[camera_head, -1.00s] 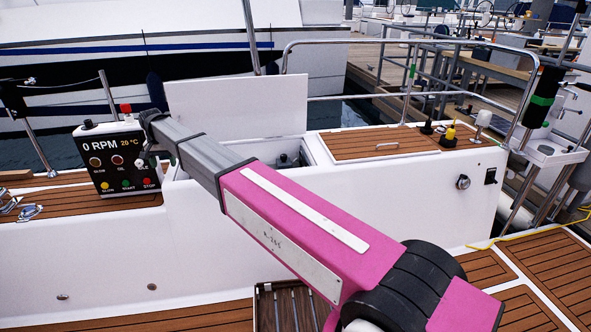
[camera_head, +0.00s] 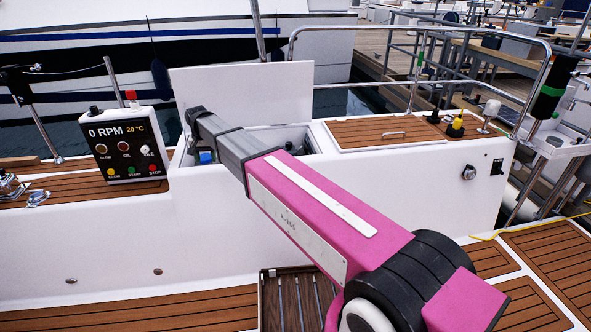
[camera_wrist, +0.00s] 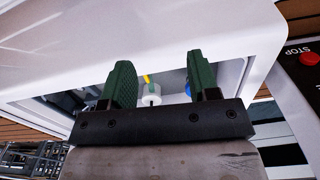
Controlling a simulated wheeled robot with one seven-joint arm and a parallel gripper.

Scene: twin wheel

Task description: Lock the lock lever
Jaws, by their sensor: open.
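My gripper (camera_wrist: 161,75) is open and empty, its two green fingers spread apart in the wrist view. Between them, farther away, a white round part (camera_wrist: 150,98) with a small yellow piece (camera_wrist: 147,79) shows inside the open locker (camera_wrist: 250,48). The yellow piece may be the lock lever; it is too small to tell. In the head view my arm's end is over the left part of the open locker (camera_head: 292,138), and the fingers are hidden. A blue part (camera_head: 205,157) shows in the locker just below my arm; I cannot tell what it is.
The raised white lid (camera_head: 240,92) stands behind the locker. A black-fronted control panel (camera_head: 125,150) with several buttons is left of my arm; its red STOP button (camera_wrist: 311,59) shows at the wrist view's right edge. A closed teak hatch (camera_head: 370,133) lies right of the locker.

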